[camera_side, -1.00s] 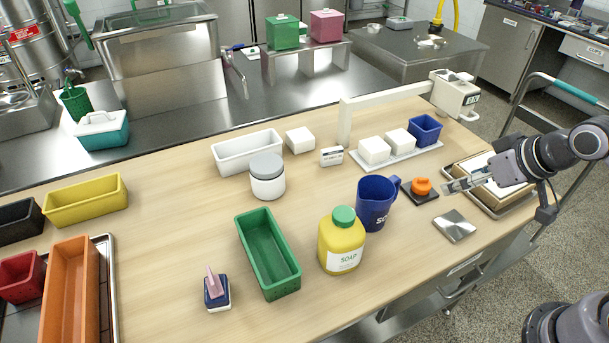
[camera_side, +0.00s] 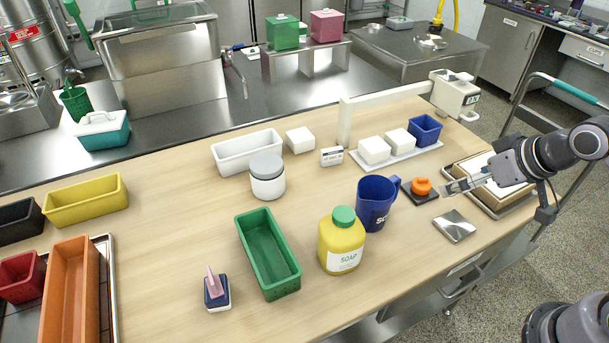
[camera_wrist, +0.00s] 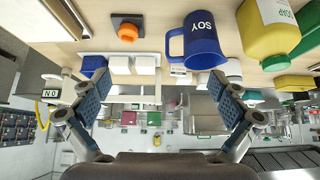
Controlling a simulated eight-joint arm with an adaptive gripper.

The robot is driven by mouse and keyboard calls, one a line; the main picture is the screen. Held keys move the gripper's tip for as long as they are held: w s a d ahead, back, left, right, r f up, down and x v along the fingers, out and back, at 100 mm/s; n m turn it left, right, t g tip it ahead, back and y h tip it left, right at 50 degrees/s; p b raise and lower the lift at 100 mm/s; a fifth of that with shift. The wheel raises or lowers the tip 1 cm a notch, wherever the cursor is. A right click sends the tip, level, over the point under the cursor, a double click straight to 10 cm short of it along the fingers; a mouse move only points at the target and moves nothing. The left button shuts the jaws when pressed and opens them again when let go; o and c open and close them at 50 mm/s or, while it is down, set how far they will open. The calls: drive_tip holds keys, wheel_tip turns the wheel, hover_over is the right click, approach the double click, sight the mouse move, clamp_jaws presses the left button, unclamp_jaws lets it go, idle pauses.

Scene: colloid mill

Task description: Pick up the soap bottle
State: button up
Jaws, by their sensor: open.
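The soap bottle (camera_side: 342,242) is yellow with a green cap and a white label, standing upright near the front edge of the wooden table. It also shows upside down at the top right of the wrist view (camera_wrist: 262,38), partly cut off by the frame edge. My gripper (camera_side: 447,190) is over the right end of the table, well to the right of the bottle. In the wrist view its blue-padded fingers (camera_wrist: 166,92) are spread wide with nothing held between them.
A blue jug marked SOY (camera_side: 374,205) stands between my gripper and the bottle. An orange knob on a dark base (camera_side: 421,187) lies close to my fingertips, with a steel plate (camera_side: 455,226) in front. A green bin (camera_side: 268,254) stands just left of the bottle.

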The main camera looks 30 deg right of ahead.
drive_tip(key=m+g+h, duration=0.1)
drive_tip(key=m+g, duration=0.5)
drive_tip(key=m, duration=0.4)
hover_over(342, 232)
drive_tip(key=w, duration=0.1)
drive_tip(key=shift+w+d+f, duration=0.2)
drive_tip(key=shift+f, duration=0.45)
drive_tip(key=shift+a+f+m, duration=0.15)
drive_tip(key=shift+f+m, duration=0.1)
drive_tip(key=shift+m, duration=0.05)
drive_tip(key=shift+w+d+f, duration=0.1)
drive_tip(key=shift+d+f, duration=0.1)
drive_tip(key=shift+f, duration=1.5)
drive_tip(key=shift+w+d+f, duration=0.1)
drive_tip(key=shift+d+f, duration=0.15)
drive_tip(key=shift+f, duration=1.5)
drive_tip(key=shift+w+d+f, duration=0.1)
drive_tip(key=shift+d+f, duration=0.1)
drive_tip(key=shift+f, duration=1.5)
drive_tip(key=c, duration=1.6)
drive_tip(key=shift+o, duration=0.2)
drive_tip(key=shift+r, duration=0.15)
